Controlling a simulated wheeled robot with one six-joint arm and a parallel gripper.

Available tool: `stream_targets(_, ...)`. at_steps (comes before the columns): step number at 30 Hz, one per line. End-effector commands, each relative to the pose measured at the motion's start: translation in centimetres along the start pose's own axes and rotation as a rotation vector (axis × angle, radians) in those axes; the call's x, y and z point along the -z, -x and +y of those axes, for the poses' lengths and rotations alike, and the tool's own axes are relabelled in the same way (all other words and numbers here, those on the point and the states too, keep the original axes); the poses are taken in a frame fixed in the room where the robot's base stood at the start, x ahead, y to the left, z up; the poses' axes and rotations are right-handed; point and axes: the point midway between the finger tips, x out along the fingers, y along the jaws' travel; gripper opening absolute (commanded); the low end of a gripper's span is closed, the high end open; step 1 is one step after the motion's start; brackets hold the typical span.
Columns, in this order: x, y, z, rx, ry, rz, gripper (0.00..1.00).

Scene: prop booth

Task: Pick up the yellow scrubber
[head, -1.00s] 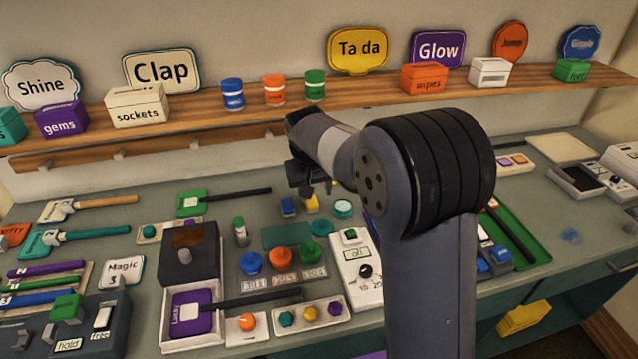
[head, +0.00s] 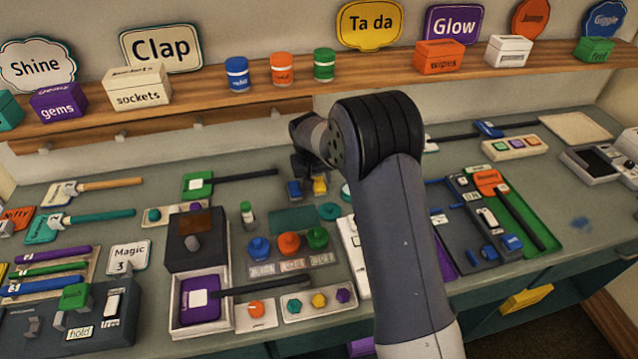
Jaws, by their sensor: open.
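A small yellow block (head: 320,187), which looks like the yellow scrubber, sits on the grey-green counter toward the back middle. A similar blue block (head: 294,190) stands just left of it. My gripper (head: 307,172) is open, with its dark fingers pointing down just above and behind the two blocks in the picture. The fingertips are small and dark, so I cannot tell whether they touch or straddle the yellow block. My arm covers the counter to the right of it.
A dark box (head: 198,240) and an open tray with a purple card (head: 200,300) stand front left. Blue, orange and green knobs (head: 288,244) lie in front of the blocks. A wooden shelf (head: 210,105) overhangs behind. Another yellow item (head: 526,299) shows below the counter's front edge.

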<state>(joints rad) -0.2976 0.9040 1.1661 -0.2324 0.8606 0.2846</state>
Motion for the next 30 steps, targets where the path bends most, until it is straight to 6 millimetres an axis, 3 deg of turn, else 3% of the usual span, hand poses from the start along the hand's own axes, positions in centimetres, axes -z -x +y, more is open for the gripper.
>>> stream_targets(6,-0.1,-2.1,0.0,0.0,0.0,-0.001,0.45)
stream_targets(14,-0.1,-2.4,0.0,0.0,0.0,0.001,0.45)
stream_targets(26,-0.1,-2.3,0.0,0.0,0.0,0.0,0.12)
stream_targets(30,-0.1,-2.3,0.0,0.0,0.0,0.0,0.1)
